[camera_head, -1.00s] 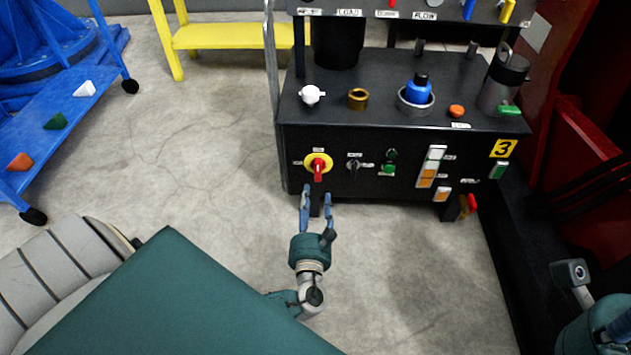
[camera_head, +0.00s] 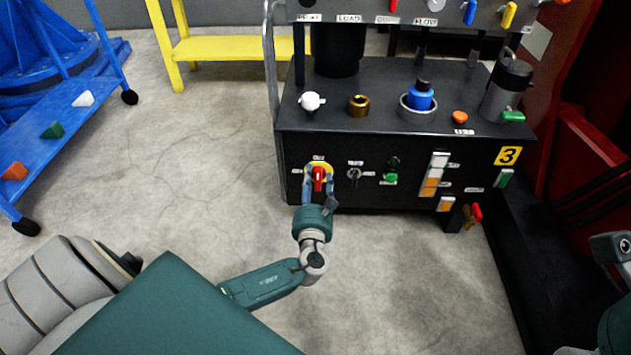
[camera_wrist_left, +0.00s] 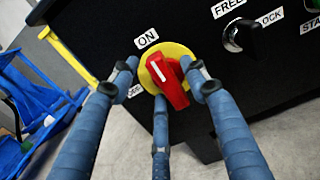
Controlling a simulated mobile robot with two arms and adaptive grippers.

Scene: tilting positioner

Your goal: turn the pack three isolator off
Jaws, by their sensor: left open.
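The pack three isolator (camera_head: 318,179) is a red rotary handle on a yellow round plate, on the left of the black unit's front face. In the left wrist view the red handle (camera_wrist_left: 172,85) has a white line on its end towards the ON label (camera_wrist_left: 146,38). The OFF label (camera_wrist_left: 135,90) is to the left of the plate, partly hidden by a finger. My left gripper (camera_head: 318,184) is open, its blue fingers on both sides of the handle and a third below it. I cannot tell whether they touch it.
The black unit carries a yellow 3 plate (camera_head: 508,156). A dark FREE/LOCK knob (camera_head: 353,174) sits just right of the isolator, then a green button (camera_head: 390,178). A metal rail (camera_head: 271,90) stands at the unit's left edge. The floor before the unit is clear.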

